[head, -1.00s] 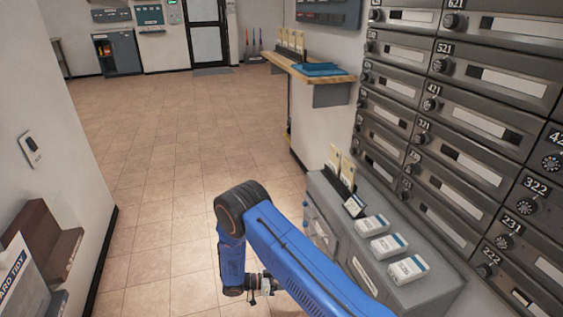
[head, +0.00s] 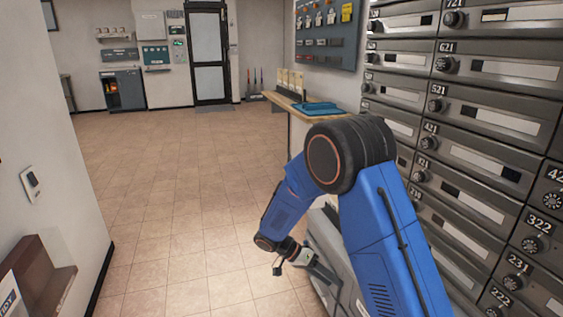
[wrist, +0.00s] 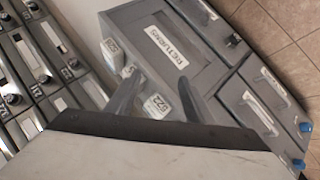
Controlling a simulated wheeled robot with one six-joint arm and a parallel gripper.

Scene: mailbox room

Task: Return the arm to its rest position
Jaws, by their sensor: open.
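My blue arm (head: 385,235) is raised and bent at the right of the head view, its elbow high in front of the mailboxes. My gripper (head: 322,270) hangs low, just in front of the grey cabinet. In the wrist view my gripper (wrist: 158,92) has its two dark fingers spread apart, with nothing visible held between them. A numbered white item (wrist: 158,103) shows beyond and between the fingers. I cannot tell the exact distance from the fingers to the cabinet.
The grey cabinet (head: 342,248) stands under the mailbox wall (head: 480,130), partly hidden by my arm. A wooden counter (head: 296,107) juts out behind. The tiled floor (head: 165,190) is clear.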

